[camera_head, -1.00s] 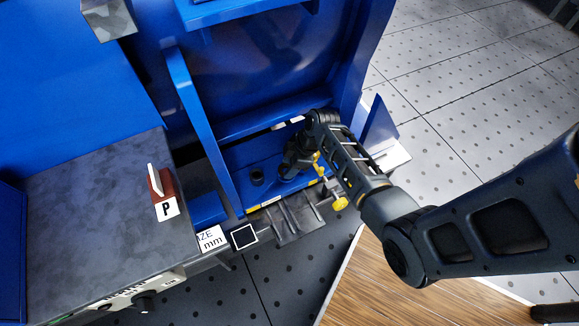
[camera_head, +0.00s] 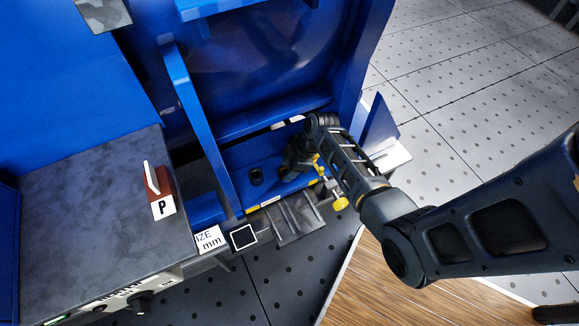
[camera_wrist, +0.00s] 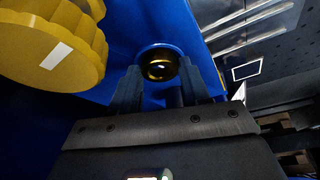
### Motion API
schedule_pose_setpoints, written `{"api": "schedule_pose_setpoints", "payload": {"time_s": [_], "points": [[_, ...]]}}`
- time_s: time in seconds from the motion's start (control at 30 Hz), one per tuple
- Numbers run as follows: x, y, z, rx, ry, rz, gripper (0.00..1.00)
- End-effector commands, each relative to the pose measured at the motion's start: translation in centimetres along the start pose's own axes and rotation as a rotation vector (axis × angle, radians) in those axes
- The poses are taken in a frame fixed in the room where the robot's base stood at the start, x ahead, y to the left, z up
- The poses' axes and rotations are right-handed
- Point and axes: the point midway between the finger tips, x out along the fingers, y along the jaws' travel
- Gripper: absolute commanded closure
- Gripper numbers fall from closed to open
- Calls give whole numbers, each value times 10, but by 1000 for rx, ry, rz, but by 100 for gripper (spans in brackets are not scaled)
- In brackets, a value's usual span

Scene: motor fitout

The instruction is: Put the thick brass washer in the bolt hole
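In the wrist view the thick brass washer (camera_wrist: 158,74) shows as a dark ring with a golden glint. It fills the gap between the two fingertips of my gripper (camera_wrist: 160,72), which appear shut on its sides. It is in front of a blue surface with a lighter curved rim; whether the ring sits in a hole there is hard to tell. In the head view my gripper (camera_head: 293,165) is low over the blue bed (camera_head: 240,158), beside a dark round fitting (camera_head: 256,176). The washer is hidden there by my wrist, and I cannot pick out the bolt hole.
A yellow knob (camera_wrist: 55,40) is close at the left of the wrist view. Blue upright walls (camera_head: 195,120) flank the bed. A grey bench (camera_head: 85,215) with a red-brown block marked P (camera_head: 158,185) stands left. A ribbed grey plate (camera_head: 295,215) lies in front.

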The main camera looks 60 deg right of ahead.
Motion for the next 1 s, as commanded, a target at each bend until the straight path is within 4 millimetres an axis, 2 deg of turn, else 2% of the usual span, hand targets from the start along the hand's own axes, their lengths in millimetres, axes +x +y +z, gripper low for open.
{"api": "schedule_pose_setpoints", "payload": {"time_s": [0.03, 0.13, 0.37, 0.53, 0.67, 1.0], "points": [[1, 0, 2, 1, -3, 0, 41], [1, 0, 2, 2, -3, 0, 32], [2, -2, 2, 2, -4, -4, 32], [-10, -2, -2, 2, -4, -3, 32], [-30, 0, -4, 2, -2, 1, 32], [-102, 0, -4, 1, -2, 1, 32]]}}
